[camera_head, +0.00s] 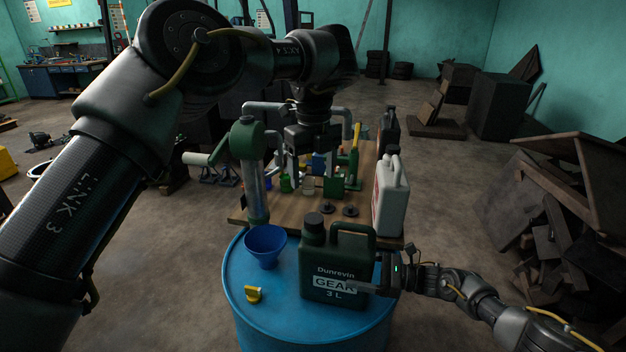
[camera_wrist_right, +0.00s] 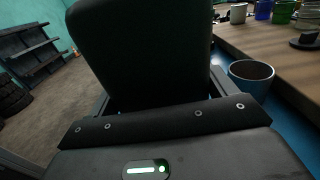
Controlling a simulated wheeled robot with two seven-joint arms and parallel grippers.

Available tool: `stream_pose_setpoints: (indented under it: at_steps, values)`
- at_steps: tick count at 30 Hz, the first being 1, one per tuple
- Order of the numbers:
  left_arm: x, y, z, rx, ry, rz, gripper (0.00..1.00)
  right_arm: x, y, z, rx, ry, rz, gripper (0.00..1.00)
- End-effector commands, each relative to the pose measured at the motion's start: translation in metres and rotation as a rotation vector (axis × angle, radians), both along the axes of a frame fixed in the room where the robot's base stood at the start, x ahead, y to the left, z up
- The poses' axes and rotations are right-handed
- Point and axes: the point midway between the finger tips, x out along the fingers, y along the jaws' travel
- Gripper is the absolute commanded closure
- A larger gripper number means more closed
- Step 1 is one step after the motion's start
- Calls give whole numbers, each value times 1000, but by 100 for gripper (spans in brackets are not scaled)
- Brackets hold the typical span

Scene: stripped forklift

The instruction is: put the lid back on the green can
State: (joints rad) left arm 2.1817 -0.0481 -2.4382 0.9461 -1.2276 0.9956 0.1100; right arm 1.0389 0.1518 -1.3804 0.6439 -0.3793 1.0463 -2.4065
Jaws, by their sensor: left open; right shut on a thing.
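The green can (camera_head: 335,263), labelled "Dunrevin GEAR 3 L", stands upright on a blue drum. Its neck has a dark top (camera_head: 313,219); I cannot tell whether that is a cap or an opening. My right gripper (camera_head: 378,272) is shut on the can's right side; the can body (camera_wrist_right: 140,55) fills the middle of the right wrist view. My left gripper (camera_head: 312,176) is open, pointing down over the wooden table behind the drum. Two small black round pieces (camera_head: 328,208) (camera_head: 350,211) lie near the table's front edge; I cannot tell whether either is the lid.
On the blue drum (camera_head: 240,318) are a blue funnel (camera_head: 265,243) and a small yellow piece (camera_head: 254,294). The drum's front is clear.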

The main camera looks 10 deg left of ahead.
Motion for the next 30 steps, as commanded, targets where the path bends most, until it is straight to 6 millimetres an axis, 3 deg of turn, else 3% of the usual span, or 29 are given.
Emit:
stream_pose_setpoints:
  at_steps: [6,7,10,20,30]
  values:
    - [0,0,0,0,0,0,28,1,-1,1,2,-1,-2,80]
    - [0,0,0,0,0,0,28,1,-1,1,2,-1,-2,14]
    - [0,0,0,0,0,0,28,1,-1,1,1,-1,-2,1]
    - [0,0,-3,0,0,0,28,1,-7,-1,0,-1,-1,0]
    - [0,0,-28,0,0,0,28,1,-67,-5,0,-2,-4,0]
